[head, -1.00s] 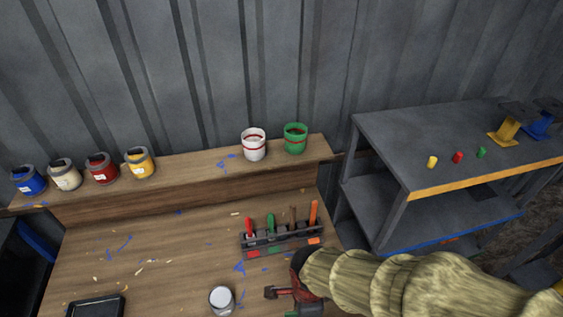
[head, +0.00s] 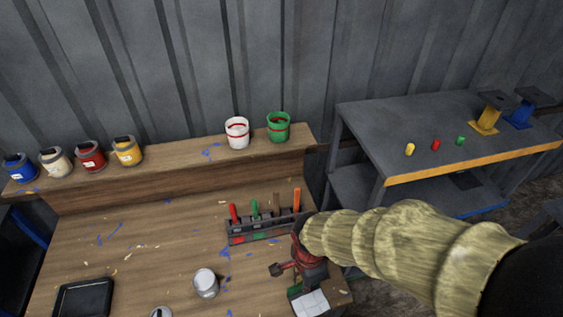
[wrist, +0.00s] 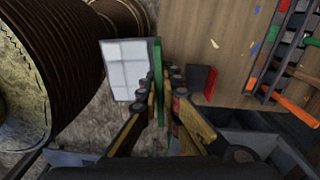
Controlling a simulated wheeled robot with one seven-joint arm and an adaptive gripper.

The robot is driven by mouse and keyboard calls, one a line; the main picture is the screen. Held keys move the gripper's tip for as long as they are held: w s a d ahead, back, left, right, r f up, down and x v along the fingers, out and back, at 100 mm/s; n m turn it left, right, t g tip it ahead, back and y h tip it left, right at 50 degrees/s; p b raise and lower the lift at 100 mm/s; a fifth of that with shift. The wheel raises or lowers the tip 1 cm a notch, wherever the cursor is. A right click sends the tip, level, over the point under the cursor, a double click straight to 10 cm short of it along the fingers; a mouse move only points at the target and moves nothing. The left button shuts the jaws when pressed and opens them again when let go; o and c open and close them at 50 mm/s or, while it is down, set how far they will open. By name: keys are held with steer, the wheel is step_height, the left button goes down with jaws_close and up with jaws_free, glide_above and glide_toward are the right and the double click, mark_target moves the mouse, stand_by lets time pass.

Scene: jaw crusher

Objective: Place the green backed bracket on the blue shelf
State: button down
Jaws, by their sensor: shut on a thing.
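The green backed bracket (head: 312,303) has a pale, panelled face and a green back. It is at the right front edge of the wooden bench in the head view, partly cut off by the frame. In the wrist view the bracket (wrist: 127,68) has its green back between the fingertips of my gripper (wrist: 166,82), which is shut on it. My gripper (head: 298,266) also shows in the head view, reddish and partly hidden by its own arm. The blue shelf (head: 483,210) is the blue-edged lower level of the grey rack at right, mostly hidden by the upper level and my arm.
The yellow-edged upper shelf (head: 470,164) holds small yellow, red and green pieces and yellow and blue stands. A tool rack (head: 262,232) is beside my gripper. A dark, red-edged piece (wrist: 204,82) is right of the fingers. A can (head: 205,284) stands on the bench.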

steer(key=w+d+f+n, duration=0.3)
steer(key=w+d+n, duration=0.4)
steer(key=w, duration=0.4)
steer(key=w+d+f+n, duration=0.3)
steer(key=w+d+n, duration=0.3)
steer(key=w, duration=0.5)
steer(key=f+b, duration=0.7)
steer(key=f, duration=0.1)
steer(key=f+b, duration=0.3)
steer(key=b, duration=0.1)
steer(key=shift+s+a+f+b, duration=0.1)
steer(key=shift+s+f+b, duration=0.2)
steer(key=shift+f+b, duration=0.1)
steer(key=shift+r, duration=0.1)
